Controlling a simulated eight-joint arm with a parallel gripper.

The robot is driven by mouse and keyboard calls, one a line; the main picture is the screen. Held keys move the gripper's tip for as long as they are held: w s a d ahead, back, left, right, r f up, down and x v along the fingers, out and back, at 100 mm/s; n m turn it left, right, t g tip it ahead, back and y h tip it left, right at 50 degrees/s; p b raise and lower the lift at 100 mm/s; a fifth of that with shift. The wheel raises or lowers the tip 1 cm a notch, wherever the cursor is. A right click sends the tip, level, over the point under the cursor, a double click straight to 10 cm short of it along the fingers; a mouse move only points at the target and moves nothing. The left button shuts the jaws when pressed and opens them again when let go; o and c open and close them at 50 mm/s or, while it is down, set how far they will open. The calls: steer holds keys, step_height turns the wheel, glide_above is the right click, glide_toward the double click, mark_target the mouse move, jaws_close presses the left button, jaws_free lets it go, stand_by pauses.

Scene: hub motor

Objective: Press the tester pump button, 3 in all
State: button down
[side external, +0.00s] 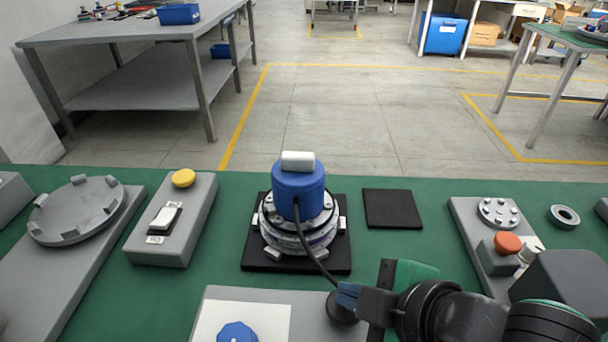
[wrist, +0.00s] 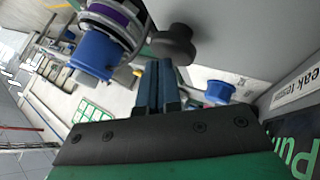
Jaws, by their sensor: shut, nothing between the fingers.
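The leak tester is a grey box (side external: 311,305) at the bottom centre of the side view, with a white panel and a blue knob (side external: 237,331). Its face (wrist: 235,35) fills the right of the wrist view, where part of a "Pump" label shows. A black round button (wrist: 174,44) stands out from it, also seen in the side view (side external: 341,309), partly covered by my fingers. I take it as the pump button. My gripper (side external: 348,294) is shut and empty, its blue fingertips (wrist: 160,68) right at the button. I cannot tell whether they touch it.
The blue hub motor (side external: 298,190) stands on a black mat behind the tester, with a black cable running toward the tester. A yellow-button box (side external: 183,178) is left; a red-button fixture (side external: 508,243) is right. An empty black pad (side external: 392,208) lies behind.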

steer(key=shift+f, duration=0.7)
stand_by(0.5)
steer(key=shift+r, duration=1.4)
steer(key=shift+r, duration=2.5)
stand_by(0.3)
step_height(320, 180, up, 4)
steer(key=shift+f, duration=0.1)
stand_by(0.5)
